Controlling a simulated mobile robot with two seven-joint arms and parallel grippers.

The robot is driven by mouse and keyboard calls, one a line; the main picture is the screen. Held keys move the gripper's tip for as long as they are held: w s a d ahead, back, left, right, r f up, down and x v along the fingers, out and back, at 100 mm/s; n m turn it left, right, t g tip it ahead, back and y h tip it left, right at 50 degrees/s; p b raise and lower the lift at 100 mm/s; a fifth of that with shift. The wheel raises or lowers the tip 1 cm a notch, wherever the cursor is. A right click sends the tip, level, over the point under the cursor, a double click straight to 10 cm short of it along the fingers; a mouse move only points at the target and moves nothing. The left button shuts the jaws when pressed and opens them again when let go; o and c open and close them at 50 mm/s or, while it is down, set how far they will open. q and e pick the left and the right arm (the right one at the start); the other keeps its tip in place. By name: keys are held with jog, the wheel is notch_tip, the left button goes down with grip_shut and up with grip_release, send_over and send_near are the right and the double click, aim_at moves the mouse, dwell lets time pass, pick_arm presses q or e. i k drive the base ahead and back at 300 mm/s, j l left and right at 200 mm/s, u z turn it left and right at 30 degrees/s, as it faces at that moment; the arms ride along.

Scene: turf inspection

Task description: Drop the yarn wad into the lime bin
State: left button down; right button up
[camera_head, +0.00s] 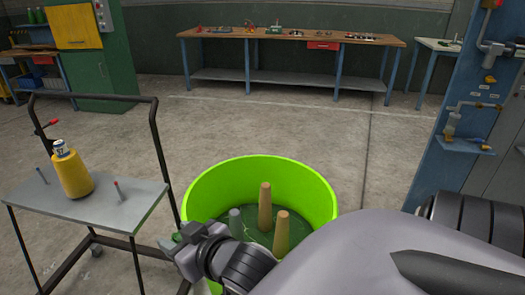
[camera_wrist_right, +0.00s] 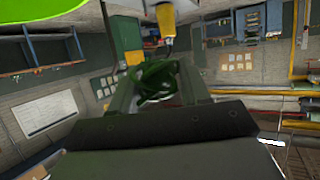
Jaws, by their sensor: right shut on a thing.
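The yarn wad (camera_wrist_right: 158,82) is a dark green tangle, held between the two fingers of my right gripper (camera_wrist_right: 157,72) in the right wrist view. In the head view my right gripper (camera_head: 176,244) is at the near left side of the lime bin (camera_head: 318,200), by its rim. The yarn wad is mostly hidden there behind the gripper. The lime bin is round and open, with tan and grey tubes standing inside over a dark green bottom. Part of the lime bin (camera_wrist_right: 45,9) also shows at the top left of the wrist view. My left gripper is out of view.
A long workbench (camera_head: 290,37) lines the back wall. A blue post (camera_head: 465,90) stands at right. The floor (camera_head: 270,125) behind the bin is clear.

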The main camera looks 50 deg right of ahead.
aim_at(265, 243)
jog(key=l+u, duration=0.15)
jog(key=l, duration=1.55)
jog(key=k, duration=0.05)
